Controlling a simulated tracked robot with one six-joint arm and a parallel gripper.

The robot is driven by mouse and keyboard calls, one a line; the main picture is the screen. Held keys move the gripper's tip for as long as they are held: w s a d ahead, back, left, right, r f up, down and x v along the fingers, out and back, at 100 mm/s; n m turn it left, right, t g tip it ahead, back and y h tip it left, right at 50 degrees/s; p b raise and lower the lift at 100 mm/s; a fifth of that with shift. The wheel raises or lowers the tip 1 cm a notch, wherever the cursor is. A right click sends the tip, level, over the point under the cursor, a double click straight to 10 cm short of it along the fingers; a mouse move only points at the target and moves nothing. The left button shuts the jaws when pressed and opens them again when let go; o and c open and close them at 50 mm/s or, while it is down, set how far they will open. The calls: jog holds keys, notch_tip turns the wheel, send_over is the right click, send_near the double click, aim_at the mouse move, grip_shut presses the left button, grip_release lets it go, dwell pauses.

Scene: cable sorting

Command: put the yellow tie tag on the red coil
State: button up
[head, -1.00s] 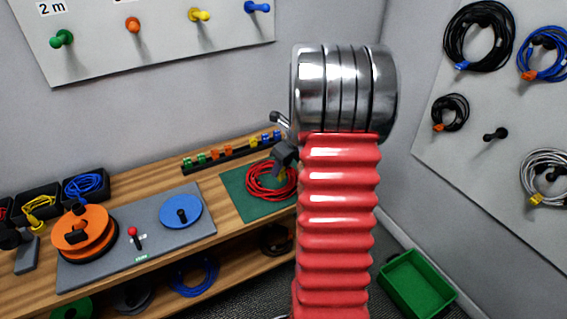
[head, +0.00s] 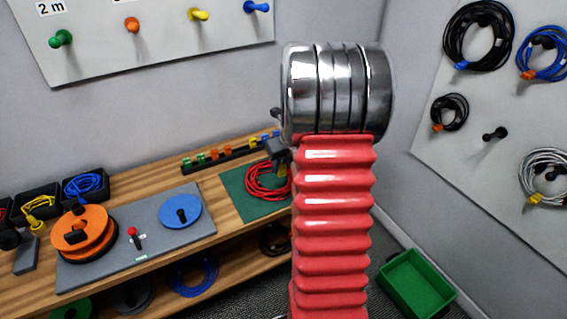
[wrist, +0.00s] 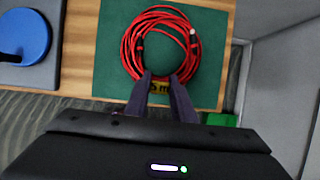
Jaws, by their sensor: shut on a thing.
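The red coil (head: 262,185) lies on a green mat (head: 232,183) on the wooden bench, partly hidden behind my arm in the head view. The wrist view shows the whole coil (wrist: 127,45) as a loose ring, with dark ties on its left and right sides. In the head view my gripper (head: 277,152) is above the coil, and the tag is not clear.
A dark rack (head: 225,156) with several coloured tags stands behind the mat. A grey board with a blue disc (head: 180,212) and an orange reel (head: 82,232) is to the left. A green bin (head: 417,284) is on the floor at right. Cables hang on the right wall panel.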

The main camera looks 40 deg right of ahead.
aim_at(283, 176)
jog(key=shift+f, duration=3.1)
jog(key=shift+f, duration=0.55)
jog(key=o, duration=1.1)
jog(key=shift+c, duration=0.2)
jog(key=shift+v, duration=0.85)
jog(key=v, duration=1.2)
